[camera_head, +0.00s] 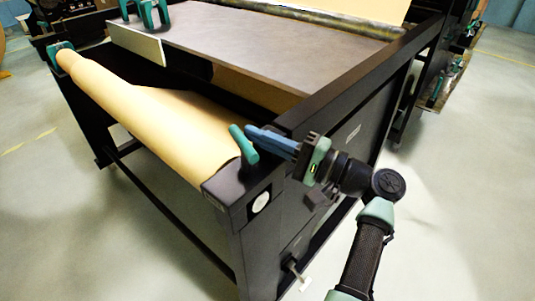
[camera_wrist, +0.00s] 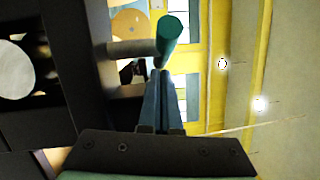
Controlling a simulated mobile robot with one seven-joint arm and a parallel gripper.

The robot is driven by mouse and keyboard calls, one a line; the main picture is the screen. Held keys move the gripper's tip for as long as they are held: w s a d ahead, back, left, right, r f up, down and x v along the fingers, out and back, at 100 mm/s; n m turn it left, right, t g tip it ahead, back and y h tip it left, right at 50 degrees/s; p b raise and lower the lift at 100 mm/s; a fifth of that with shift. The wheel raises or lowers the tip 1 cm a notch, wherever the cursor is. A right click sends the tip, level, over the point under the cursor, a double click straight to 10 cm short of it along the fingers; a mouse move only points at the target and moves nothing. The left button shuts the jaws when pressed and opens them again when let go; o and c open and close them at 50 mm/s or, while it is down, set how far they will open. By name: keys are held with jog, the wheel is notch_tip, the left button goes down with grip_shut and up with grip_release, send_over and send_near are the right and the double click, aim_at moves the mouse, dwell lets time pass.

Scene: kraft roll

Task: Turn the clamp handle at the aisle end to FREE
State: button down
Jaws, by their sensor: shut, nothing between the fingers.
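A green clamp handle (camera_head: 245,144) stands at the near end of the brown paper roll (camera_head: 150,115), by the corner of the black frame. In the wrist view the green handle (camera_wrist: 172,35) is a rounded bar at the end of a dark rod, tilted to the right. My gripper (camera_head: 250,133) is shut, with its blue fingers pointing at the handle. In the wrist view my gripper's tips (camera_wrist: 160,73) lie just below the handle; I cannot tell whether they touch it. No FREE marking is readable.
A second green handle (camera_head: 62,56) is at the roll's far end. The black frame (camera_head: 350,100) carries a grey tabletop (camera_head: 265,48) with green clamps (camera_head: 152,13) on it. A white disc (camera_head: 260,201) is on the near corner. Open floor lies to the right.

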jog(key=shift+d, duration=0.1)
jog(key=v, duration=1.3)
